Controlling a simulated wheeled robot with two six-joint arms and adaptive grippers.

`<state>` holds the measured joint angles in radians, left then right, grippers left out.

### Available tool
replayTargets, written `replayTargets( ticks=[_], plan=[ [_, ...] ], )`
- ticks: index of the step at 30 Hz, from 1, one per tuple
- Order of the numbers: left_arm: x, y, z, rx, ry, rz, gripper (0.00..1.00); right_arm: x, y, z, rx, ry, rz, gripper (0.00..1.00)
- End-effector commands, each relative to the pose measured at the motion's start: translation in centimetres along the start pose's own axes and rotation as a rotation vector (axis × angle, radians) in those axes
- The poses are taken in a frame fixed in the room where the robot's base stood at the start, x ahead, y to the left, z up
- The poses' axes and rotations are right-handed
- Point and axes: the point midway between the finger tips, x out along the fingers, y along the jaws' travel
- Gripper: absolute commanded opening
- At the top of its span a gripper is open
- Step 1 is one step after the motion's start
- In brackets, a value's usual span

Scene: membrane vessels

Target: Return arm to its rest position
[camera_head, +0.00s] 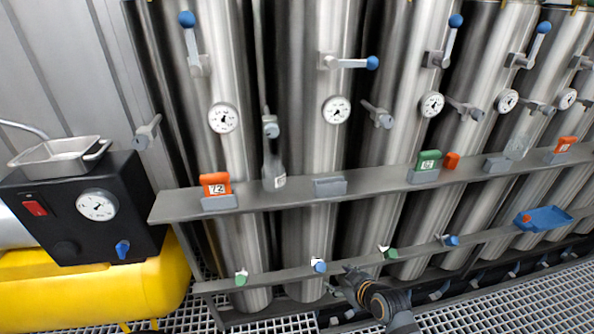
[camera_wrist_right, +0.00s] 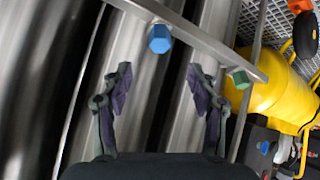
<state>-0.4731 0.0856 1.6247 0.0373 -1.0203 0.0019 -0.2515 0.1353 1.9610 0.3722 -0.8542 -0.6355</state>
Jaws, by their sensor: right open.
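My right gripper (camera_head: 350,284) is low at the front, beside the lower rail (camera_head: 270,278) in the head view. In the right wrist view my right gripper (camera_wrist_right: 160,82) has its two fingers spread wide with nothing between them. A blue knob (camera_wrist_right: 159,38) on the rail shows past the fingertips, apart from them; it is likely the blue knob (camera_head: 318,266) in the head view. A green knob (camera_wrist_right: 241,79) is to the right of the fingers. My left gripper is not in either view.
Steel vessels (camera_head: 310,150) with gauges and blue-tipped levers stand behind a shelf (camera_head: 300,192). It holds an orange block (camera_head: 215,184) marked 72 and a green block (camera_head: 428,160). A yellow compressor (camera_head: 110,295) stands left. A blue tray (camera_head: 543,219) sits at right.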

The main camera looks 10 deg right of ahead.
Motion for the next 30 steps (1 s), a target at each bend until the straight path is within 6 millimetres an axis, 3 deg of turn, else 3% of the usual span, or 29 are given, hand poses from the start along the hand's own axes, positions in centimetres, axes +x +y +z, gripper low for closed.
replayTargets(
  ticks=[2, 8, 12, 18, 20, 21, 30],
  plan=[
    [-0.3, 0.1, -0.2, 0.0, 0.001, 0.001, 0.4, 0.0, -0.6, 1.3, 0.026, -0.035, -0.011, 0.6],
    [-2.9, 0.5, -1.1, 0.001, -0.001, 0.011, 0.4, -1.2, -4.8, 10.8, 0.222, -0.311, -0.054, 0.6],
    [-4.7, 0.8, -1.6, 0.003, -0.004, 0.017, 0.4, -3.1, -7.4, 16.7, 0.353, -0.501, -0.047, 0.6],
    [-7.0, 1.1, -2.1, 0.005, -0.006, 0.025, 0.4, -6.7, -10.4, 23.4, 0.501, -0.734, 0.0, 0.6],
    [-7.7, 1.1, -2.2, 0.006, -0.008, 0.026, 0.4, -7.9, -11.2, 25.0, 0.539, -0.797, 0.021, 0.6],
    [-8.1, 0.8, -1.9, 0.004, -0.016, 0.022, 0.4, -8.2, -10.7, 24.4, 0.536, -0.789, 0.023, 0.6],
    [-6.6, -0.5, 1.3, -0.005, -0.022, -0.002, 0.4, -9.6, -11.2, 27.8, 0.532, -0.799, 0.044, 0.6]
  ],
)
